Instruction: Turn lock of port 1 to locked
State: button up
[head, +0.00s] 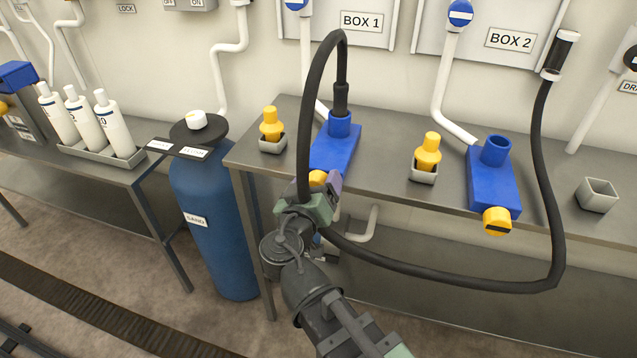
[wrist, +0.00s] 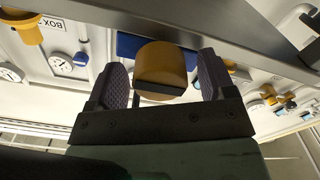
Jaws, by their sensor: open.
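The blue port 1 block (head: 337,146) stands on the steel bench below the BOX 1 sign. A black hose (head: 341,98) ends in its top socket. Its yellow lock knob (head: 318,177) is on the front end, mostly hidden behind my gripper (head: 322,192) in the head view. In the wrist view the knob (wrist: 160,68) sits between the two fingers of my gripper (wrist: 163,85), with a dark slot across its lower face. The fingers are open, one on each side, with a narrow gap at each side. I cannot tell its lock state.
The blue port 2 block (head: 493,178) with its yellow knob (head: 497,221) stands to the right. Yellow caps in grey holders (head: 421,175) stand on the bench (head: 385,172). The hose loops low in front of the bench. A blue tank (head: 213,220) stands left.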

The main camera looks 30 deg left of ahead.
jog(key=shift+c, duration=0.4)
jog(key=c, duration=0.8)
jog(key=shift+c, duration=0.2)
jog(key=shift+n, duration=0.3)
jog(key=n, duration=0.4)
jog(key=shift+a, duration=0.1)
jog(key=n, duration=0.4)
jog(key=shift+f+n, duration=0.15)
jog(key=shift+n, duration=0.25)
jog(key=n, duration=0.4)
jog(key=shift+n, duration=0.3)
jog(key=shift+f+n, duration=0.1)
jog(key=shift+n, duration=1.8)
